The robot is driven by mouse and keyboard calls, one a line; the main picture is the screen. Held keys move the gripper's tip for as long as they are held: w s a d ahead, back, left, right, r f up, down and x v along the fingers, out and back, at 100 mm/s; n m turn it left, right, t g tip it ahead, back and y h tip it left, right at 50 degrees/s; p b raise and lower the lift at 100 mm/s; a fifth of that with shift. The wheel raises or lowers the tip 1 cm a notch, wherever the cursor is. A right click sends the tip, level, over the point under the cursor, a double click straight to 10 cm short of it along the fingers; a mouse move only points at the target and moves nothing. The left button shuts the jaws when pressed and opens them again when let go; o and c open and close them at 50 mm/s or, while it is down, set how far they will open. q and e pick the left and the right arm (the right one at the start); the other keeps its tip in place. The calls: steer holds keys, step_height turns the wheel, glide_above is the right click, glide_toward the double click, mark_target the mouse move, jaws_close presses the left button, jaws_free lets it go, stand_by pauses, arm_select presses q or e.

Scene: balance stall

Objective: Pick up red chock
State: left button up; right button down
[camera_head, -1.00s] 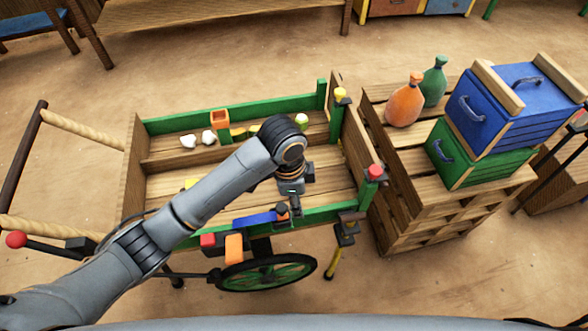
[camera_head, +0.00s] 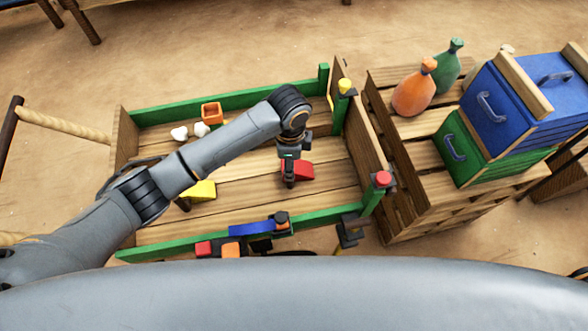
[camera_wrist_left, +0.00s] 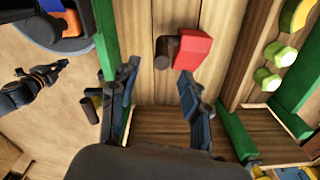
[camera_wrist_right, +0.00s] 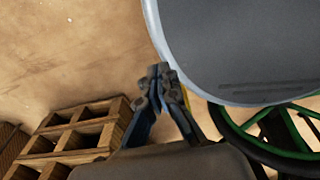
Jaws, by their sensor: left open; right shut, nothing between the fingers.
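The red chock (camera_head: 299,171) lies on the plank bed of the cart in the head view, partly hidden by my left gripper (camera_head: 289,172). In the left wrist view the red chock (camera_wrist_left: 190,48) lies ahead of the fingertips, beside a short dark cylinder (camera_wrist_left: 165,51) that seems to join it. My left gripper (camera_wrist_left: 157,78) is open, its two fingers apart with nothing between them; the chock lies toward the right finger's side. My right gripper (camera_wrist_right: 161,72) is shut and empty in the right wrist view, away from the chock; I cannot make it out in the head view.
The green cart rails (camera_head: 170,242) border the bed. A yellow chock (camera_head: 203,189), white lumps (camera_head: 190,132) and an orange open box (camera_head: 211,113) lie in the cart.

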arm_select(q)
steer(key=shift+w+f, duration=0.1)
steer(key=shift+f, duration=1.15)
step_height(320, 180, down, 4)
steer(key=shift+a+r, duration=0.1)
steer(key=shift+r, duration=0.15)
steer(key=shift+f, duration=0.6)
arm_select(e)
steer(key=shift+w+a, duration=0.1)
steer(key=shift+w, duration=0.75)
arm_select(q)
steer(key=shift+c, duration=1.1)
steer(key=c, duration=0.7)
jaws_close()
arm_select(e)
steer(key=shift+s+a, duration=0.15)
steer(key=shift+s, duration=0.05)
arm_select(q)
steer(key=shift+w+r, duration=0.1)
